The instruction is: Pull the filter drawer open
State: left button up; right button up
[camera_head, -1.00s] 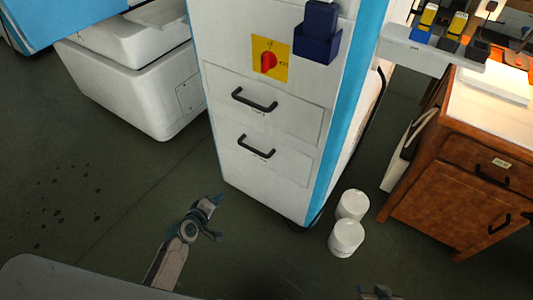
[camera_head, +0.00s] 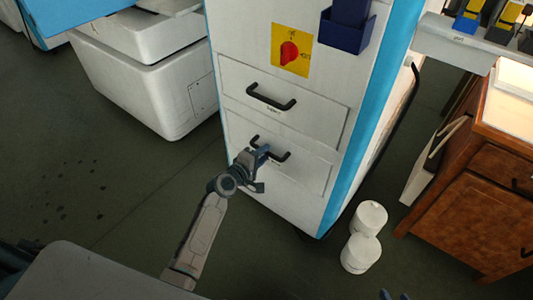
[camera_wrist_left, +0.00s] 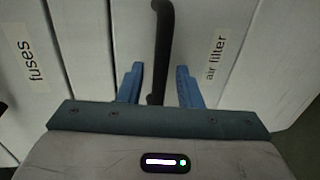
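The filter drawer (camera_head: 305,172) is the lower drawer of the white cabinet and sits shut, flush with the front. Its dark bar handle (camera_head: 274,150) is partly hidden by my left gripper (camera_head: 263,168). In the left wrist view the label "air filter" (camera_wrist_left: 216,58) is to the right of the handle (camera_wrist_left: 162,40). The blue fingers of my left gripper (camera_wrist_left: 160,84) are apart, one on each side of the handle's line, with gaps to both. Only the tips of my right gripper (camera_head: 394,295) show at the bottom edge.
The upper drawer (camera_head: 310,115) is shut; its label reads "fuses" (camera_wrist_left: 34,62) in the left wrist view. A red switch (camera_head: 290,52) and a blue holder (camera_head: 346,33) are above. White cylinders (camera_head: 361,253) stand on the floor at right, near a wooden cabinet (camera_head: 475,215).

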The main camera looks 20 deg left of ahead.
pick_arm(q)
jog(key=shift+x, duration=1.05)
grip_shut()
jog(key=shift+s+a+f, duration=0.1)
jog(key=shift+s, duration=0.05)
